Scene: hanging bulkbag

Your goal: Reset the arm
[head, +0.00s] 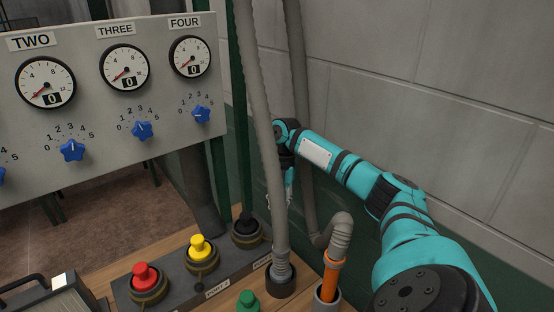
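My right arm comes in from the lower right in the head view. It is teal with dark joints and reaches up and left along the wall. My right gripper (289,182) hangs at its far end, just behind a grey hose. The hose covers part of it, so I cannot tell whether its fingers are apart or closed, and I see nothing clearly held. My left gripper and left arm are not in view.
A gauge panel (100,165) with blue knobs stands at left. Below it, a wooden bench carries red (146,276), yellow (201,248) and black (247,225) capped ports. A grey hose (262,130) and an orange-ended hose (331,277) stand near my arm. A block wall (450,90) is at right.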

